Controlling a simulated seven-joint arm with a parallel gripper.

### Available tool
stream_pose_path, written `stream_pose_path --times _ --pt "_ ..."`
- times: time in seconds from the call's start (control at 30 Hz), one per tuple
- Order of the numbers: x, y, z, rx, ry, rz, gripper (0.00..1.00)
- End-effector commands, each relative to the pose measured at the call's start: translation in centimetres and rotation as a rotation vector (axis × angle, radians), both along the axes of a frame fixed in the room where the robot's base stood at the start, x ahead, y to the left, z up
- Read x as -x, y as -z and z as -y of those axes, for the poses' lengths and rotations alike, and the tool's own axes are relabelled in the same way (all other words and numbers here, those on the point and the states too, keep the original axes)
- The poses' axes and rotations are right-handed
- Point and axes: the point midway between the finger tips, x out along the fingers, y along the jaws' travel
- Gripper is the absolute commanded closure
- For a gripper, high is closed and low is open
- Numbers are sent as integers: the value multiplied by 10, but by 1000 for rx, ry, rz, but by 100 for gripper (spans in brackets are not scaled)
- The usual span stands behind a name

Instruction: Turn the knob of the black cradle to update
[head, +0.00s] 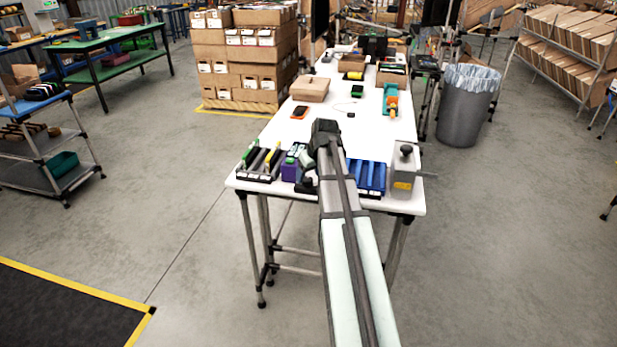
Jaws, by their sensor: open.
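My arm reaches from the bottom over the front of the white table, and my gripper (325,130) is the dark end above the tabletop. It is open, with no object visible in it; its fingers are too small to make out. Black cradle-like holders (258,163) with green and yellow pieces stand at the table's front left. A small black item (306,184) lies at the front edge, left of my arm. I cannot tell which is the black cradle, and no knob or "update" mark is readable. My arm hides part of the front row.
A purple box (289,170), blue holders (370,178) and a grey box with a black knob-like top (404,172) stand along the front. A cardboard box (310,89) and orange item (299,112) lie farther back. The mid-table right of my gripper is mostly clear.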

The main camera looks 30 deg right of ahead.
Motion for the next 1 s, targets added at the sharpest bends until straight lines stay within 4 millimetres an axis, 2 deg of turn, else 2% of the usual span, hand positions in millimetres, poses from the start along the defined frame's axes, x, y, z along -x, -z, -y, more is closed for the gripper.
stream_pose_path --times 0.2,0.6,1.0 --pt "-6 15 0 0 0 0 33" --pt "-8 19 0 0 0 0 33" --pt "-8 19 0 0 0 0 72"
